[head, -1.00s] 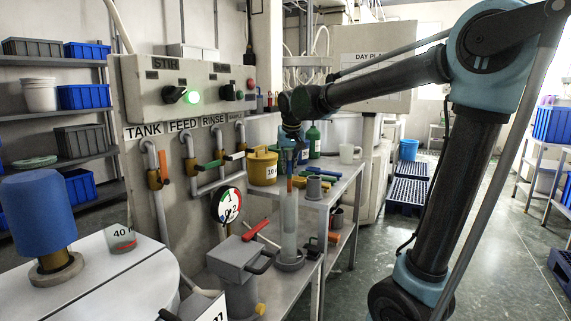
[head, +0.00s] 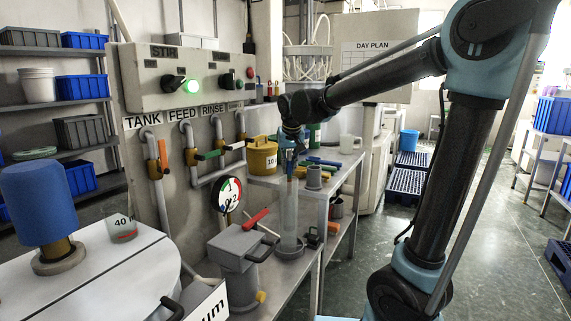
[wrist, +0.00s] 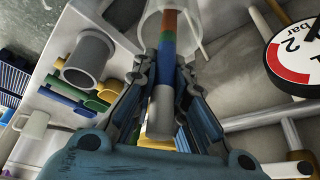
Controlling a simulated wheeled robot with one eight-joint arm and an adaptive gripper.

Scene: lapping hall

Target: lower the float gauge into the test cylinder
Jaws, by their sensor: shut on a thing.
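My gripper (head: 291,150) is shut on the float gauge, directly above the test cylinder (head: 289,215). The cylinder is tall, clear and upright on a grey round base on the lower bench. The float gauge (head: 290,172) hangs roughly upright below the jaws. In the wrist view, my gripper (wrist: 166,65) has its fingers on both sides of the gauge (wrist: 167,45), a grey stem with blue, green and orange bands. Its far end lies within the outline of the clear cylinder mouth (wrist: 150,28). How deep the end sits inside is hard to tell.
A grey box with a red lever (head: 238,245) stands close left of the cylinder. A round dial (head: 228,194) is behind it. A yellow pot (head: 262,155), a grey cup (head: 314,177) and a white mug (head: 349,144) stand on the upper bench behind.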

